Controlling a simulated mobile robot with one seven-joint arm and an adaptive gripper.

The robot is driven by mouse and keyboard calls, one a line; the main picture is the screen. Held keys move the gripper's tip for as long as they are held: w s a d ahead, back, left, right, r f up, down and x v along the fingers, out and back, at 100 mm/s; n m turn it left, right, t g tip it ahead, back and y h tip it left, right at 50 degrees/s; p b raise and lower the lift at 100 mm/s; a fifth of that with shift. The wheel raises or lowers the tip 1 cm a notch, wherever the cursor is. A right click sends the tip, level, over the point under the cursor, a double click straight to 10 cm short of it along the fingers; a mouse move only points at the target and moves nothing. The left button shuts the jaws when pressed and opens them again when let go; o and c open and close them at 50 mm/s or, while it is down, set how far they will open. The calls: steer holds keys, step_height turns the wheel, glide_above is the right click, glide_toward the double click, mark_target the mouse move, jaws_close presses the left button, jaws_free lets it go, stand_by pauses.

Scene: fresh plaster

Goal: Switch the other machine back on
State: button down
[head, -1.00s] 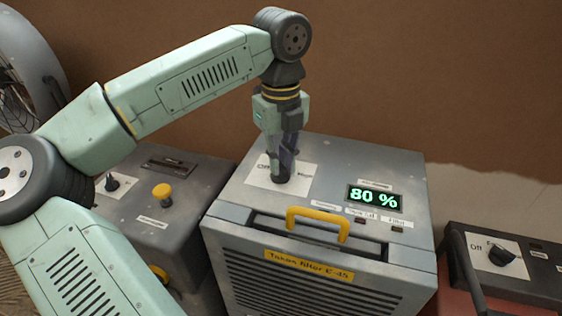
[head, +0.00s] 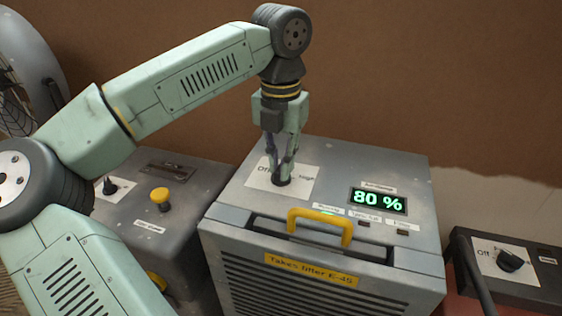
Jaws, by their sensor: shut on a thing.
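The middle grey machine (head: 400,165) has a dial plate (head: 303,193) marked "Off" at left and a partly hidden word at right. My gripper (head: 282,178) points straight down and is shut on the dark knob (head: 281,182) on this plate. The fingers hide most of the knob, so its pointer cannot be read. The display (head: 378,200) reads "80 %" in green. A small green glow (head: 328,213) shows under the leftmost lamp label, behind the handle. The other two lamps look dark.
A yellow handle (head: 320,224) spans the machine's front edge. A grey machine at left has a black knob (head: 111,187) and yellow button (head: 160,195). At right, another machine has a black "Off" dial (head: 510,260). A fan (head: 30,70) stands far left.

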steer(key=m, duration=0.5)
steer(key=shift+m, duration=0.3)
steer(key=m, duration=0.5)
steer(key=shift+a, duration=0.1)
steer(key=shift+m, duration=0.3)
steer(key=c, duration=1.6)
jaws_free()
steer(key=shift+w, duration=0.1)
step_height(320, 180, up, 12)
